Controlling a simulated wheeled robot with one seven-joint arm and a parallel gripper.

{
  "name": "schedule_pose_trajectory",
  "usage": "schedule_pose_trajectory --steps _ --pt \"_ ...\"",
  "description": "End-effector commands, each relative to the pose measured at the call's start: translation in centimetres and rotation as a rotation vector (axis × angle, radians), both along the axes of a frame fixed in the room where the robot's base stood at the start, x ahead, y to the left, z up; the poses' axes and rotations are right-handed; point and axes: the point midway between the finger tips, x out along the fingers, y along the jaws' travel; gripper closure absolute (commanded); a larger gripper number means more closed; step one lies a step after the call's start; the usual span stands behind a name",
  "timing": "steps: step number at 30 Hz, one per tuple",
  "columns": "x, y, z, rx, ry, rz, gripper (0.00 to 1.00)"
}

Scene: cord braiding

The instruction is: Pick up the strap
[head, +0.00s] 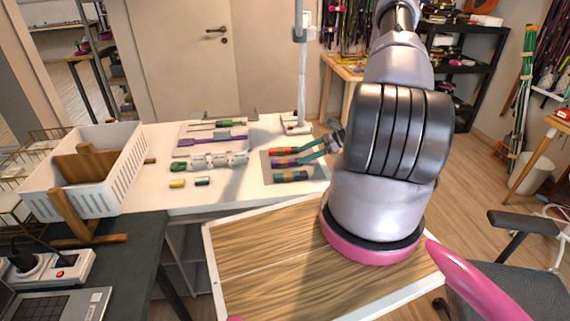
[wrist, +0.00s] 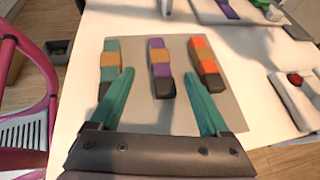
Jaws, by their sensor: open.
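Three short striped bars lie side by side on a grey mat (head: 268,180); none is plainly marked as the strap. In the wrist view, the left one is a teal, tan and dark bar (wrist: 110,65), the middle one a purple and tan bar (wrist: 159,58), and the right one an orange and dark bar (wrist: 206,64). A long purple flat piece (head: 212,140) lies farther back and could also be a strap. My gripper (wrist: 158,74) is open and empty, its teal fingers on either side of the middle bar's near end. I cannot tell its height above the mat.
A white slatted basket (head: 125,170) with wooden pieces stands at the table's left. Grey and green rolls (head: 212,160) and two small blocks lie left of the mat. A white device with a red button (wrist: 295,95) and pole stands behind. A wood-topped surface (head: 265,255) is in front.

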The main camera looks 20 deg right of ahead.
Motion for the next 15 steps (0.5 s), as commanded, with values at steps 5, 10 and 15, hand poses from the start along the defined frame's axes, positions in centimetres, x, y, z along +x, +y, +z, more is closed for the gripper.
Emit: schedule_pose_trajectory --steps 5,10,15 --pt "0.4 1.1 -0.6 0.0 0.0 0.001 0.2" --pt "1.3 3.2 -1.8 0.001 0.002 0.001 0.2" --pt "1.9 4.7 -2.6 -0.001 0.001 0.0 0.2"
